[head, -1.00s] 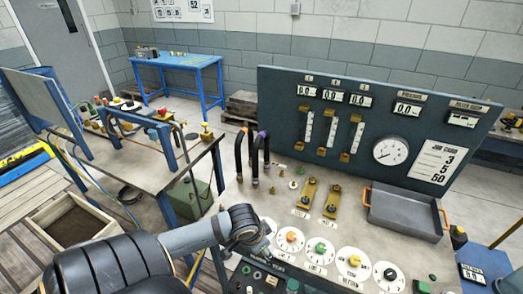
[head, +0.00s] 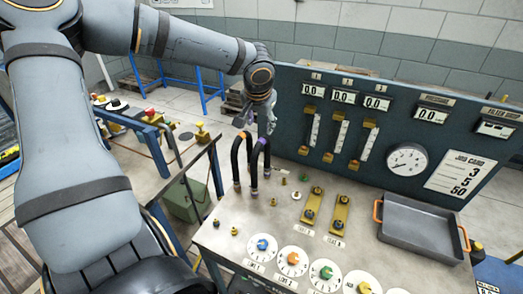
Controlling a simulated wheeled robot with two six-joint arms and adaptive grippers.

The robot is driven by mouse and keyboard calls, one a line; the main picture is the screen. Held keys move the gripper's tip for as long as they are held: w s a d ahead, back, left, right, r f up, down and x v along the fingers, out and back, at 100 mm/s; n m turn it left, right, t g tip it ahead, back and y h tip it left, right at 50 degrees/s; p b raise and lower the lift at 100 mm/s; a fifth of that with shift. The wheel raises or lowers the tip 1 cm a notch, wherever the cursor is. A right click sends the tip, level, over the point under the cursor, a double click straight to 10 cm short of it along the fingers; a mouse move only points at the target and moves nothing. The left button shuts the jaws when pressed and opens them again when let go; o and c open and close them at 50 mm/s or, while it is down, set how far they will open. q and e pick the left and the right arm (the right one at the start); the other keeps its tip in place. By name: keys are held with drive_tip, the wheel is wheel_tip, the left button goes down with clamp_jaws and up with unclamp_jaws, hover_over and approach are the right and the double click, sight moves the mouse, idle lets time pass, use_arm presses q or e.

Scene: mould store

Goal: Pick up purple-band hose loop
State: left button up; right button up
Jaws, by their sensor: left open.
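The purple-band hose loop (head: 254,165) is a dark upright arch on the bench top, with a purple band near its top. A similar hose loop with an orange band (head: 236,162) stands just left of it. My left gripper (head: 256,121) is open and hangs just above the loops, pointing down, with its fingers over the purple-band loop's upper end. I see no hose between its fingers, and I cannot tell the exact gap. My left arm covers the left part of the view. My right gripper is out of view.
The bench (head: 285,213) carries small brass fittings, two brass valve plates (head: 338,214) and a row of white dials (head: 292,258). A blue gauge panel (head: 447,130) rises behind. A grey tray (head: 420,222) sits at the right. A green box (head: 186,203) stands on the floor at left.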

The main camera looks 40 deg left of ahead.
sight(262, 139)
use_arm(q)
drive_tip(key=x, duration=0.5)
drive_tip(key=shift+w+f, duration=0.1)
drive_tip(key=shift+f, duration=0.15)
drive_tip(key=shift+a+f+p, duration=0.1)
drive_tip(key=shift+f+p, duration=0.25)
drive_tip(key=shift+p, duration=0.1)
drive_tip(key=x, duration=0.2)
drive_tip(key=p+x, duration=0.1)
drive_tip(key=shift+w+f, duration=0.1)
drive_tip(key=shift+f, duration=0.3)
drive_tip(key=shift+w+f, duration=0.25)
drive_tip(key=shift+f, duration=0.15)
drive_tip(key=shift+s+r, duration=0.1)
drive_tip(key=shift+s, duration=0.05)
drive_tip(key=c, duration=0.4)
clamp_jaws()
